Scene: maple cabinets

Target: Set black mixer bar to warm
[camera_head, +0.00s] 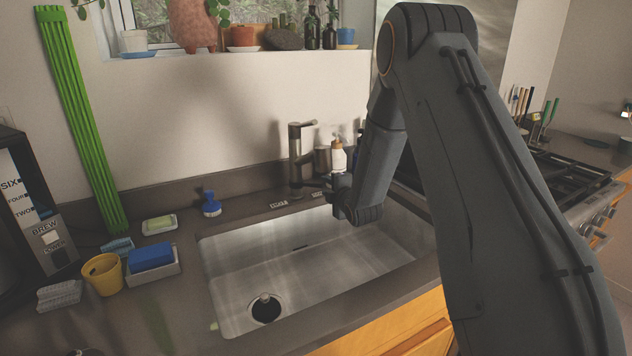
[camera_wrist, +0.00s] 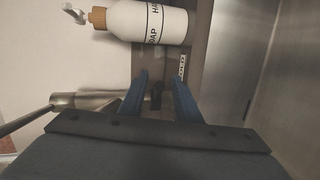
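In the head view the steel faucet (camera_head: 296,158) stands behind the sink, with my gripper (camera_head: 332,185) to its right, low over the back counter edge. In the wrist view my gripper's two blue fingers (camera_wrist: 160,78) are apart. A small dark piece (camera_wrist: 155,96), perhaps part of the black mixer bar, shows between them; I cannot tell whether they touch it. A white label (camera_wrist: 181,66), seemingly reading COLD, lies just beyond the right fingertip. Two small white labels lie behind the sink in the head view, one left (camera_head: 278,203) and one right (camera_head: 318,194). The bar's setting is not readable.
A soap bottle (camera_wrist: 146,22) stands close beyond the fingertips; it also shows in the head view (camera_head: 338,155). The metal faucet body (camera_wrist: 92,99) is left of the fingers. The empty sink (camera_head: 260,260) is in front. A yellow cup (camera_head: 103,274) and blue sponge (camera_head: 151,256) sit left.

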